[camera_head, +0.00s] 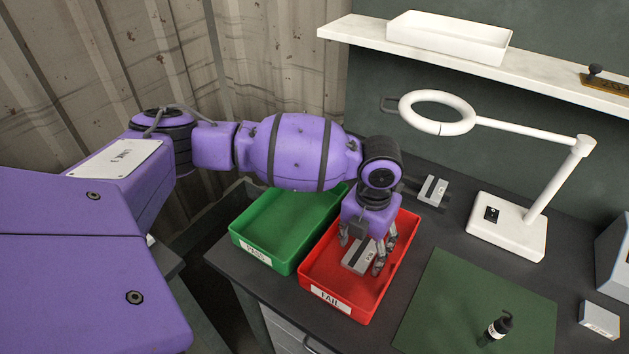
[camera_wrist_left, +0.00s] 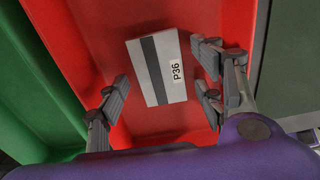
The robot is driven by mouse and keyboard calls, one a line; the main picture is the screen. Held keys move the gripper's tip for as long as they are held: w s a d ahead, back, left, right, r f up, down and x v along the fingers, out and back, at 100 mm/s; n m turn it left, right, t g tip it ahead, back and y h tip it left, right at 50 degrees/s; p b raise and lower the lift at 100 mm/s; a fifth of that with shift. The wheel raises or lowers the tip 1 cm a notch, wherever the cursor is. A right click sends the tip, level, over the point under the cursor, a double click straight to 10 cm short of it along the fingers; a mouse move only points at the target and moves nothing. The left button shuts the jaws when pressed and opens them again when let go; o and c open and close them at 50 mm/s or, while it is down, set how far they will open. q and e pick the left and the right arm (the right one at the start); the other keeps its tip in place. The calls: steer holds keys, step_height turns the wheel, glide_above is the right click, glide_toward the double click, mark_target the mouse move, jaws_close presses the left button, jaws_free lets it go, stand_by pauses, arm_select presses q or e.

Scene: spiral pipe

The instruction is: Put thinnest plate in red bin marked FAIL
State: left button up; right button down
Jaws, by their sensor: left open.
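A grey plate (camera_head: 359,257) with a dark stripe lies inside the red bin (camera_head: 340,304) marked FAIL. In the left wrist view the plate (camera_wrist_left: 157,66) reads P36 and rests on the bin's red floor (camera_wrist_left: 100,30). My left gripper (camera_head: 366,250) is over the bin, pointing down, with its fingers spread. In the left wrist view the open left gripper (camera_wrist_left: 162,92) has fingers on both sides of the plate, apart from it. A similar grey plate (camera_head: 433,190) lies on the dark bench behind the red bin. My right gripper is not in view.
A green bin (camera_head: 262,253) marked PASS stands left of the red bin. A white ring lamp (camera_head: 510,225) stands behind. A shelf (camera_head: 350,28) holds a white tray (camera_head: 450,38).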

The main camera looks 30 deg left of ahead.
mark_target(362, 252)
arm_select(q)
step_height(362, 252, up, 12)
stand_by(0.3)
steer(key=shift+f, duration=0.2)
stand_by(1.3)
